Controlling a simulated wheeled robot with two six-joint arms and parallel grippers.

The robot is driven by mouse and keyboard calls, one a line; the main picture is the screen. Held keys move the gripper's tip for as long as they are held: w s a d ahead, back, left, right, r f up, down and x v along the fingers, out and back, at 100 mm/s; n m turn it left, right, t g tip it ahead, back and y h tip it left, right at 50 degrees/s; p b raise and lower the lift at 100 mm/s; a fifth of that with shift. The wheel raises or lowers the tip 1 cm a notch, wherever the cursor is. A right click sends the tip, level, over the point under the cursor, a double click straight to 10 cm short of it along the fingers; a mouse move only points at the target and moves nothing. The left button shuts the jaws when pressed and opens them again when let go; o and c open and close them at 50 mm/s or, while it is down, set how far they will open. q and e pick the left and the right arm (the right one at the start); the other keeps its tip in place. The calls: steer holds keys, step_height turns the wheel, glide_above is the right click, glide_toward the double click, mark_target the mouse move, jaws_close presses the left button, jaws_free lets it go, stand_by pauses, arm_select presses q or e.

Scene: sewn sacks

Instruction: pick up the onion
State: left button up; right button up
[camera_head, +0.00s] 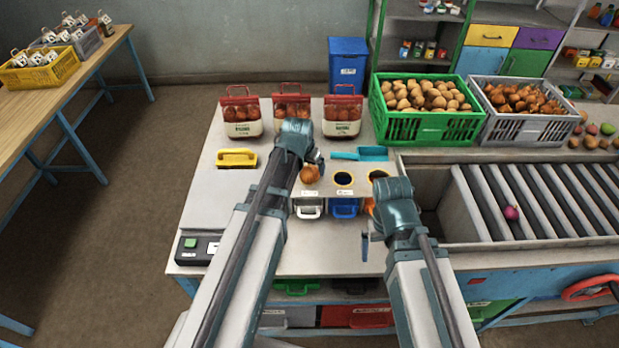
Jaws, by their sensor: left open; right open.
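A brown onion (310,174) sits at the left end of a row of round holes in the bench. My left gripper (316,160) is open, just above and beside this onion; I cannot tell whether they touch. A red onion (511,213) lies on the roller conveyor (490,205) at the right. Several brown onions fill the grey crate (496,128) at the back right. My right gripper (371,240) is open at the front of the row, left of the conveyor. An orange-brown round thing (369,206) is partly hidden behind my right arm.
A green crate (401,128) of potatoes and several filled sacks (241,115) stand along the back. A teal scoop (360,154) lies behind the holes. A yellow-handled tool (236,157) lies at the left. The bench's front left is mostly clear, apart from a button box (194,248).

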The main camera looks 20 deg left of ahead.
mark_target(309, 169)
arm_select(q)
steer(key=shift+b+x, duration=2.45)
steer(key=shift+x, duration=0.2)
steer(key=shift+r, duration=0.1)
steer(key=c, duration=1.3)
